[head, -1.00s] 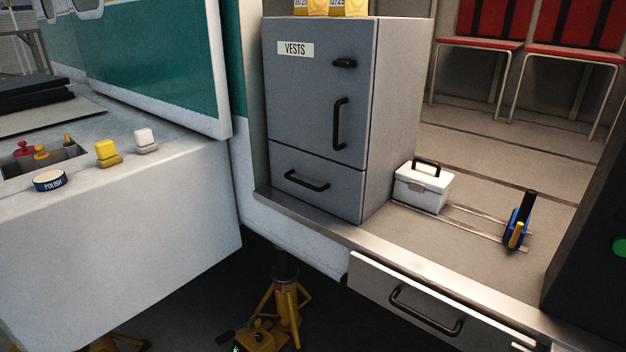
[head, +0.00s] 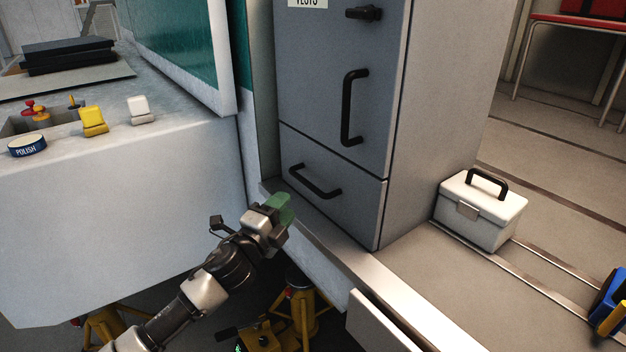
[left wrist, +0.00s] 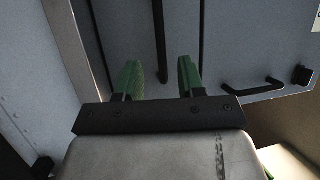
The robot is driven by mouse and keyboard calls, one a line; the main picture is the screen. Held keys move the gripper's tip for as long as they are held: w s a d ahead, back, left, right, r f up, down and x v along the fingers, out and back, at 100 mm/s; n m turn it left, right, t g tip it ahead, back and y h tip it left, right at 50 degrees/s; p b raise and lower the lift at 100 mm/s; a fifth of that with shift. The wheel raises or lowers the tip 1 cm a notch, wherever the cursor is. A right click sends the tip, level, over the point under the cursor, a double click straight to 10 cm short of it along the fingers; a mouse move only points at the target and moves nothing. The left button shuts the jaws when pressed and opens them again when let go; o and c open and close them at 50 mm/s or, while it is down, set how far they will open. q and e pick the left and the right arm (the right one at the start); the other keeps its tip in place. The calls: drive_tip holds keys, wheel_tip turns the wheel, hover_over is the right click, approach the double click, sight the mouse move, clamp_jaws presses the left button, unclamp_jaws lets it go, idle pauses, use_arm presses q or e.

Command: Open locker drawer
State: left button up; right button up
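The grey locker (head: 335,90) stands in the middle of the head view, its upper door closed. Its lower drawer (head: 330,195) is shut flush, with a black bar handle (head: 314,183) on its front. My left gripper (head: 281,208) is in front of the drawer, below and left of the handle. In the left wrist view its green fingers (left wrist: 158,80) are apart with nothing between them, and a dark bar handle (left wrist: 160,42) lies beyond the gap. It also shows the door handle (left wrist: 252,87) at right. My right gripper is not in view.
A white case (head: 480,212) stands on the floor right of the locker. A white counter (head: 120,210) with a polish tin (head: 27,146) is at left. A yellow jack stand (head: 300,310) is below my arm. A ledge runs under the locker.

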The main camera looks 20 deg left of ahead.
sight(305, 179)
use_arm(q)
drive_tip(key=x, duration=0.3)
drive_tip(key=shift+w+r+p, duration=0.1)
drive_tip(key=shift+r+p, duration=0.15)
drive_tip(key=shift+p, duration=0.05)
drive_tip(key=x, duration=0.5)
drive_tip(key=shift+w+d+f, duration=0.1)
drive_tip(key=shift+w+f, duration=0.1)
drive_tip(key=shift+w+d, duration=0.1)
drive_tip(key=shift+w, duration=0.25)
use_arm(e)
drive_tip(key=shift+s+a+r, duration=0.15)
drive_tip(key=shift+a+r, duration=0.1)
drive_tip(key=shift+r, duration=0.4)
use_arm(q)
clamp_jaws()
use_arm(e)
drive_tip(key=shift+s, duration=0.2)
